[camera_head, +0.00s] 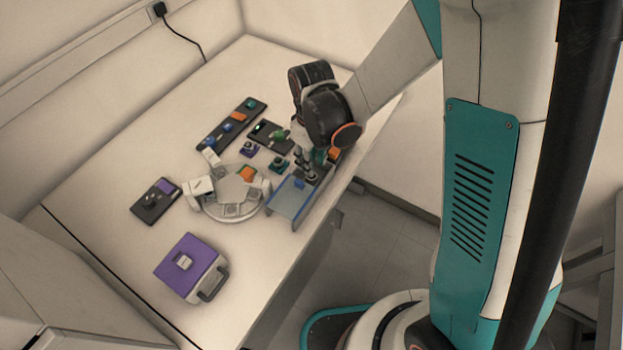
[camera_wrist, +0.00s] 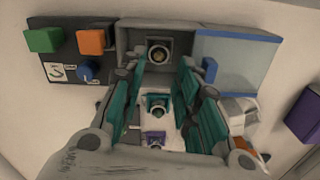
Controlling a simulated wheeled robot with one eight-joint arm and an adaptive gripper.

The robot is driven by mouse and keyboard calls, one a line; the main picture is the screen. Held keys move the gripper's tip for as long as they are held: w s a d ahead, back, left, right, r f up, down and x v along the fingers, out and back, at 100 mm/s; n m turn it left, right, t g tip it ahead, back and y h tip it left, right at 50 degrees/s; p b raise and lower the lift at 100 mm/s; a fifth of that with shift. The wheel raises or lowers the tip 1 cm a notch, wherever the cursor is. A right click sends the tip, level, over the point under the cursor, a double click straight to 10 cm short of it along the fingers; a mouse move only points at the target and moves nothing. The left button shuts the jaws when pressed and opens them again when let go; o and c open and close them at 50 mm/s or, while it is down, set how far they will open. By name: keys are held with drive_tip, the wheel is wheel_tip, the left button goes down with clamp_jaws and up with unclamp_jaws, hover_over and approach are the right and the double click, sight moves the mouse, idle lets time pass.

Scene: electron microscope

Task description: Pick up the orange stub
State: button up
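My gripper (camera_wrist: 158,78) is open, with its teal-padded fingers apart and nothing seen held between them. In the head view my gripper (camera_head: 308,168) points down near the blue-topped tray, and my arm hides part of that spot. Beyond the fingertips in the wrist view, a small round stub (camera_wrist: 158,52) with a dark rim sits in a grey holder (camera_wrist: 130,40); I cannot tell if it is orange. Between the fingers show a teal-based piece (camera_wrist: 158,105) and a purple-based piece (camera_wrist: 154,138), standing on the table below. No stub is plainly orange.
A dark panel with an orange block (camera_wrist: 90,41), a green block (camera_wrist: 44,40) and a blue knob (camera_wrist: 88,70) adjoins the holder. A round white stage (camera_head: 232,210) and purple box (camera_head: 190,267) stand on the table.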

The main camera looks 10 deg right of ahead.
drive_tip(key=shift+d+f+b, duration=0.1)
drive_tip(key=shift+f+b, duration=1.35)
drive_tip(key=shift+f, duration=1.9)
drive_tip(key=shift+c, duration=0.6)
drive_tip(key=c, duration=0.5)
